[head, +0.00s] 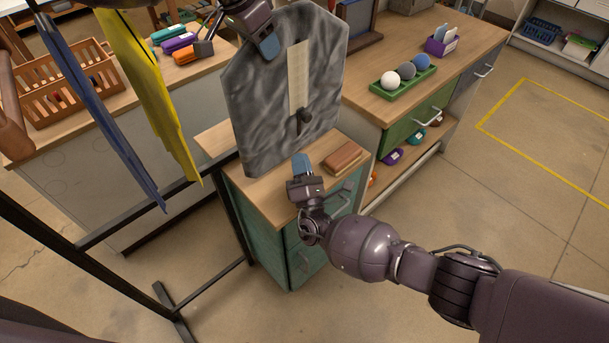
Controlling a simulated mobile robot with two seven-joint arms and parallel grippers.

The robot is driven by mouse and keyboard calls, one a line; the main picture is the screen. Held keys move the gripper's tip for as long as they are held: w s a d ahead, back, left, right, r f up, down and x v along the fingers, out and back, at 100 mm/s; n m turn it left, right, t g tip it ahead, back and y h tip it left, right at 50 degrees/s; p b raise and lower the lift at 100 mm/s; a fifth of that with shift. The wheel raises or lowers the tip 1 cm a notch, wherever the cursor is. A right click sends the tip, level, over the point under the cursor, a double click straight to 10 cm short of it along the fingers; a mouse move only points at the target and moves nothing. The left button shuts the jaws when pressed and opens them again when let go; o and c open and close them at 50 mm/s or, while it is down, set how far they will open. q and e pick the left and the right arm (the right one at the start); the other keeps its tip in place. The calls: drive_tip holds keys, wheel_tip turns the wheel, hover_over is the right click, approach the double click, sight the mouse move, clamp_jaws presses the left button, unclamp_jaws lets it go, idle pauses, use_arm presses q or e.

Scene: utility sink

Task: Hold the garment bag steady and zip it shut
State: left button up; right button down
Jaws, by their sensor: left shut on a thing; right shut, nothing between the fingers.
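The grey garment bag (262,115) hangs upright in the middle of the head view, above a small wooden-topped cabinet. A pale strip (299,75) runs down its front, with a dark zipper pull (304,118) at the strip's lower end. My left gripper (269,46) is shut on the bag near its upper left edge; the exact contact is partly hidden by the gripper. My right gripper (301,165) is shut and empty, below the zipper pull and apart from it, over the cabinet top.
A brown block (343,157) lies on the cabinet top (262,197) beside my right gripper. A yellow garment (150,85) and a blue one (97,105) hang at left by a black rack (130,218). A green tray (403,84) with balls sits on the right counter. Floor at right is clear.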

sight(300, 113)
drive_tip(key=w+r, duration=0.1)
drive_tip(key=w, duration=0.1)
drive_tip(key=w+r, duration=0.2)
drive_tip(key=shift+w+r, duration=0.15)
drive_tip(key=shift+r, duration=0.15)
drive_tip(key=shift+w+d+r, duration=0.3)
drive_tip(key=shift+w+r, duration=0.05)
drive_tip(key=shift+r, duration=0.1)
drive_tip(key=shift+r, duration=0.1)
wheel_tip(300, 113, up, 18)
drive_tip(key=shift+s+r, duration=0.1)
drive_tip(key=shift+r, duration=0.15)
drive_tip(key=shift+f, duration=0.1)
idle(0.5)
drive_tip(key=a+f+v, duration=0.1)
drive_tip(key=a+v, duration=0.1)
drive_tip(key=v, duration=1.1)
drive_tip(key=shift+a, duration=0.2)
drive_tip(key=shift+f, duration=0.15)
use_arm(q)
drive_tip(key=o, duration=1.2)
